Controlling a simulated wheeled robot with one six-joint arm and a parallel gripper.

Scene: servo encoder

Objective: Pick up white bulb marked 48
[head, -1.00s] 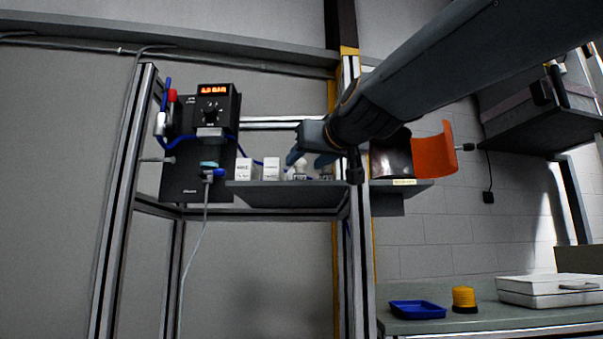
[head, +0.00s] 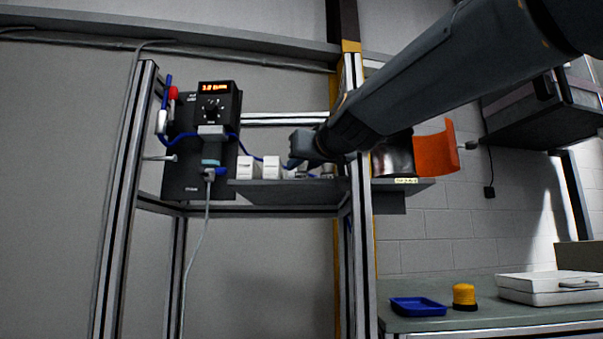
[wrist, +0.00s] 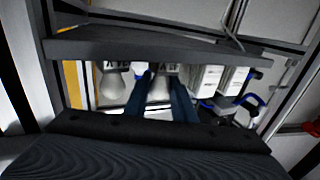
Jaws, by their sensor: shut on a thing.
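My gripper (head: 293,164) is at the small shelf (head: 290,194). In the wrist view its two blue fingers (wrist: 164,98) are shut on a white bulb (wrist: 158,91), one finger on each side. The bulb's dark-marked base is toward the shelf, and its marking is too blurred to read. A second white bulb (wrist: 111,86) stands just left of the left finger in the wrist view. In the head view the gripper and arm hide most of the held bulb.
White boxes (head: 271,167) stand on the shelf beside the gripper. A black instrument with a lit display (head: 213,87) and cables is to the left. A dark cylinder (head: 393,157) and orange curved sheet (head: 437,154) are to the right. A blue tray (head: 417,307) lies on the lower bench.

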